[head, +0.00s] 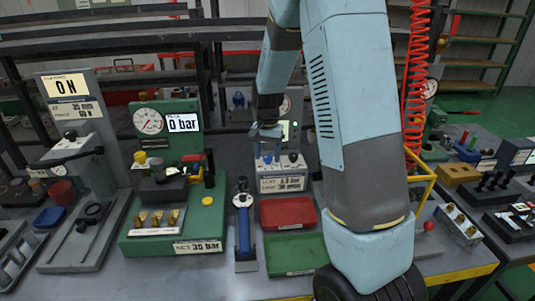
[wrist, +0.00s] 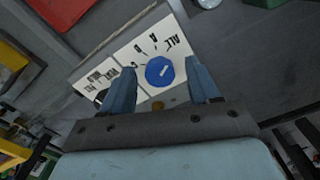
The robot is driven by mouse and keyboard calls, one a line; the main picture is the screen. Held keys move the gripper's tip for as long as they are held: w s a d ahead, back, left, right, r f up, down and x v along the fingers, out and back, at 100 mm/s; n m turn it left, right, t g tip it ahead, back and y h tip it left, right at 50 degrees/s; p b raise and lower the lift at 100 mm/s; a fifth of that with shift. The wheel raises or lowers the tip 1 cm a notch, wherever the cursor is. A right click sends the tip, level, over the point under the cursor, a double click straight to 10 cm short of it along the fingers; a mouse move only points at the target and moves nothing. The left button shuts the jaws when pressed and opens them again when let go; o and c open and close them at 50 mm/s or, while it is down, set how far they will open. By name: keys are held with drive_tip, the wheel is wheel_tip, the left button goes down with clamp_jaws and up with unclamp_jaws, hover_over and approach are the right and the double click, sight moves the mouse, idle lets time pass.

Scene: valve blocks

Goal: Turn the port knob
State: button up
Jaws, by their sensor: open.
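A round blue knob (wrist: 160,71) with a white pointer mark sits on a white lettered panel (wrist: 132,60) in the wrist view. My gripper (wrist: 161,66) is open, with one blue finger on each side of the knob and a visible gap to each. I cannot tell how deep the fingertips reach. In the head view my gripper (head: 267,141) hangs over a grey valve block (head: 282,184) with a label plate and small knobs on top. I cannot read which knob is marked port.
In the head view a red tray (head: 288,212) and a green tray (head: 296,254) lie in front of the block. A blue-handled tool (head: 243,225) stands left of them. A green valve block (head: 172,225) with a gauge is further left. A red coiled hose (head: 415,85) hangs at right.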

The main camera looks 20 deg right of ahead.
sight(267, 156)
wheel_tip(267, 156, up, 14)
drive_tip(key=shift+f, duration=0.15)
idle(0.5)
drive_tip(key=s+r+n+t, duration=0.3)
drive_tip(key=s+r, duration=0.6)
drive_tip(key=s, duration=0.5)
drive_tip(key=s+n+t, duration=0.2)
drive_tip(key=s+n, duration=0.1)
drive_tip(key=s, duration=1.2)
drive_tip(key=shift+s+d+r+n+t, duration=0.15)
drive_tip(key=shift+s+r+n+t, duration=0.15)
drive_tip(key=shift+r+n, duration=0.1)
idle(0.6)
